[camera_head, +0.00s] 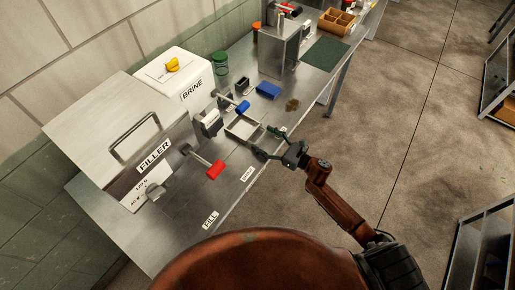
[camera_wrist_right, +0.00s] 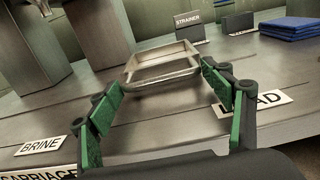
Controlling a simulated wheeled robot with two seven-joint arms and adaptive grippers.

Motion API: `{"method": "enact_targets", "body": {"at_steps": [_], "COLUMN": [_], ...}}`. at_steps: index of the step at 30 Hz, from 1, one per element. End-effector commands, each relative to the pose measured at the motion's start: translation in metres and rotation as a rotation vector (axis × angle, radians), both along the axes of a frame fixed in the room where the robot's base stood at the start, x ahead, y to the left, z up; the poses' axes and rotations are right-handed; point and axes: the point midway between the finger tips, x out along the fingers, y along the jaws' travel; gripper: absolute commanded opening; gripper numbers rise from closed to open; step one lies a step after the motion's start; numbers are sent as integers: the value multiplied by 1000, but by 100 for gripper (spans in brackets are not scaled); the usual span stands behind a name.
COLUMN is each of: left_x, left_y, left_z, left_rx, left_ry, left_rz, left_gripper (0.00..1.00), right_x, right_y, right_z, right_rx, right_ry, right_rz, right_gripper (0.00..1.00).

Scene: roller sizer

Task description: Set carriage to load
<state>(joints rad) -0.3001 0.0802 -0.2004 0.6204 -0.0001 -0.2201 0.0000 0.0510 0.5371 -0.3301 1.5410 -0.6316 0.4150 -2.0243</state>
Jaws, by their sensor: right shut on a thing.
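The carriage (camera_head: 242,129) is a shallow metal tray on the bench, in front of the small white-faced unit. In the right wrist view the carriage (camera_wrist_right: 163,62) lies straight ahead, its thin front handle between my fingers. My right gripper (camera_head: 266,142) reaches in from the bench's front edge and is shut on the carriage at that handle; its green-padded fingers (camera_wrist_right: 163,84) stand at either end of it. The LOAD label (camera_wrist_right: 266,103) lies just right of the fingers, partly hidden by one. The BRINE label (camera_head: 247,174) is farther left along the front edge. My left gripper is not in view.
A red-handled lever (camera_head: 214,169) and a blue-handled lever (camera_head: 242,107) jut over the bench near the carriage. The filler (camera_head: 125,130) and brine box (camera_head: 178,85) stand behind. A folded blue cloth (camera_head: 268,90) lies to the right. Open floor lies in front.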

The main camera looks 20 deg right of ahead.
Motion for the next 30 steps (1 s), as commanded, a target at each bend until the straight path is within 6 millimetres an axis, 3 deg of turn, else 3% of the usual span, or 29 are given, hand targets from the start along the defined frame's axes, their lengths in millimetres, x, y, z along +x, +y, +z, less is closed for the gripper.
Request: {"method": "enact_targets", "body": {"at_steps": [1,9,15,24,25,30], "left_x": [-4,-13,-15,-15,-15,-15], "left_y": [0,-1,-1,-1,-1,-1], "left_z": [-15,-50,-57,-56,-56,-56], "left_rx": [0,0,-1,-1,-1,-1], "left_ry": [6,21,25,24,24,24], "left_rz": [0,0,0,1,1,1], "left_gripper": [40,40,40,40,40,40], "right_x": [9,44,54,55,55,54], "right_y": [-11,-55,-69,-72,-72,-73], "right_z": [-7,-7,-2,1,1,0], "right_rx": [-5,-4,-2,-2,-2,-1], "right_ry": [-3,1,1,0,0,0], "right_rz": [-1,-1,-2,-9,-10,-9], "right_gripper": [30,30,30,30,75,86]}}
